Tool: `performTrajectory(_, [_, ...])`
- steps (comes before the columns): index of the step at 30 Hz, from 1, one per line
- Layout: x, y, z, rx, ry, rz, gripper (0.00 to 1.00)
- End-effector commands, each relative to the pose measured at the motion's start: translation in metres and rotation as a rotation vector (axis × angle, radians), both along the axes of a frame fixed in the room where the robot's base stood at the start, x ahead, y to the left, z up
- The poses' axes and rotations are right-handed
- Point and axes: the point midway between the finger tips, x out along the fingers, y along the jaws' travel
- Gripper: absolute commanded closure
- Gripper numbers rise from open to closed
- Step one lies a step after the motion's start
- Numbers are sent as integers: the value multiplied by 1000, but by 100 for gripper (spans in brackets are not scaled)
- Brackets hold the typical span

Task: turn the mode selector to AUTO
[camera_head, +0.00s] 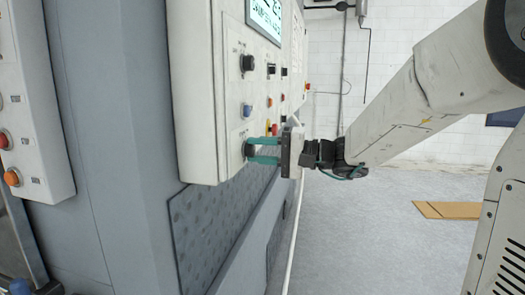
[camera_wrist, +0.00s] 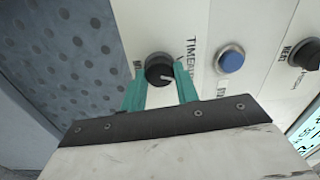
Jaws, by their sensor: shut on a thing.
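The mode selector is a round black knob (camera_wrist: 157,67) with a white pointer line, low on the white control panel (camera_head: 200,90). In the wrist view its pointer aims to the right, toward lettering that looks like "TIMED". Other lettering around the knob is partly hidden by my fingers. The knob also shows small in the head view (camera_head: 249,150). My gripper (camera_wrist: 160,80) has its two green fingers on either side of the knob, shut on it. In the head view my gripper (camera_head: 251,151) reaches the panel from the right.
A blue button (camera_wrist: 230,60) sits beside the selector, with another black knob (camera_wrist: 305,54) farther along. A lit display (camera_head: 265,18) is at the panel's top. A separate panel with red and orange buttons (camera_head: 12,177) is at left. Open floor (camera_head: 370,250) lies to the right.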

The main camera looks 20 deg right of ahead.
Motion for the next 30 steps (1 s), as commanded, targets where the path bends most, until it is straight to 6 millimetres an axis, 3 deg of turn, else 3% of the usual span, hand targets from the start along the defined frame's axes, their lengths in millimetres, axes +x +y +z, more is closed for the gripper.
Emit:
performTrajectory(7, [-1, 2, 1, 1, -1, 5, 92])
performTrajectory(8, [-1, 2, 1, 1, -2, 5, 67])
performTrajectory(10, [-1, 1, 0, 0, -1, 4, 48])
performTrajectory(20, [-2, -4, 0, 0, -1, -2, 48])
performTrajectory(30, [-32, -46, -1, -1, 0, -5, 48])
